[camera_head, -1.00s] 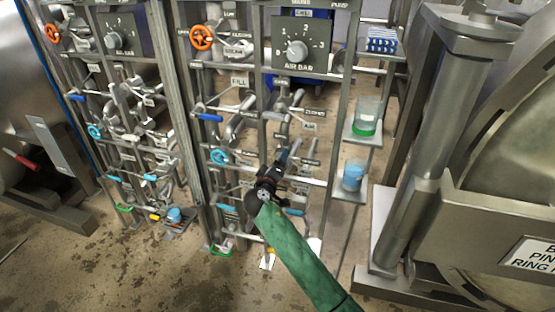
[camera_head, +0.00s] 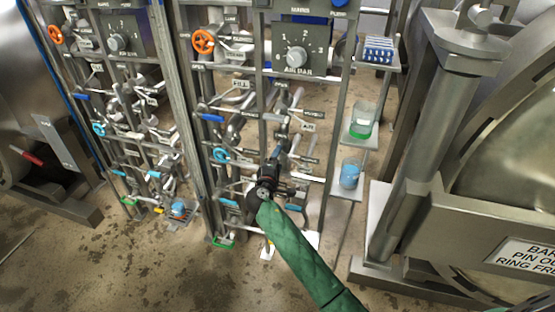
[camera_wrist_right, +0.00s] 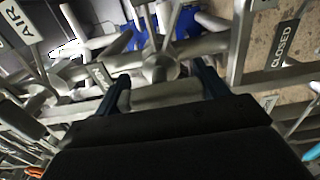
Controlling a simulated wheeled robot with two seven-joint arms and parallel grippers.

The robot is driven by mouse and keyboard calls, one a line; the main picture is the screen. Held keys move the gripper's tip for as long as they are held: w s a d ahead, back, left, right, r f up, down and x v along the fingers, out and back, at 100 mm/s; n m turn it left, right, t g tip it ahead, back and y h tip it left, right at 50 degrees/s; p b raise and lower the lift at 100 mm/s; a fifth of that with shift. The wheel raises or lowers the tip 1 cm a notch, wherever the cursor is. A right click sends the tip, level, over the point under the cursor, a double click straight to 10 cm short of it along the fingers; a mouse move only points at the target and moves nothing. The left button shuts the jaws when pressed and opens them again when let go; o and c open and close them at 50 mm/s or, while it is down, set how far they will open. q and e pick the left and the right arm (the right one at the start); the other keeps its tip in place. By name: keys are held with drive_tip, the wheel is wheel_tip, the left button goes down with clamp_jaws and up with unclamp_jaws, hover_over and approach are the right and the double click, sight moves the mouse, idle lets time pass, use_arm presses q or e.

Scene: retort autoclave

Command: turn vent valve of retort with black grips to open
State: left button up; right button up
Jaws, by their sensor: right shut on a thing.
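My right gripper (camera_head: 277,156) is at the lower part of the right-hand pipe panel, with my green-sleeved arm coming up from below. In the right wrist view its two dark fingers (camera_wrist_right: 166,88) stand on either side of a grey metal bar-like valve handle (camera_wrist_right: 166,97), and the gripper is shut on it. A round metal hub (camera_wrist_right: 160,68) sits just beyond the handle. I cannot read a vent label, and the gripper hides part of the valve in the head view. No black grips can be made out for certain. My left gripper is not in view.
A CLOSED label (camera_wrist_right: 284,46) and an AIR label (camera_wrist_right: 20,22) flank the handle. Pipes and levers crowd close around. Shelves at the right hold a green-liquid beaker (camera_head: 362,122) and a blue-liquid beaker (camera_head: 351,174). A large metal vessel (camera_head: 495,160) stands at the far right.

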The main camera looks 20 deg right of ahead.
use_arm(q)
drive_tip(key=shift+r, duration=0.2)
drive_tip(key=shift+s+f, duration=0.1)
use_arm(e)
drive_tip(key=o, duration=1)
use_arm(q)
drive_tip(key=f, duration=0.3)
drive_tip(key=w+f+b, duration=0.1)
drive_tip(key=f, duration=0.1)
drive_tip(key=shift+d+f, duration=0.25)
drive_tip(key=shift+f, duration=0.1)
use_arm(e)
drive_tip(key=v, duration=0.8)
drive_tip(key=shift+w, duration=0.1)
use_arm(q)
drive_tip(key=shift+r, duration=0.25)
use_arm(e)
drive_tip(key=shift+f, duration=0.1)
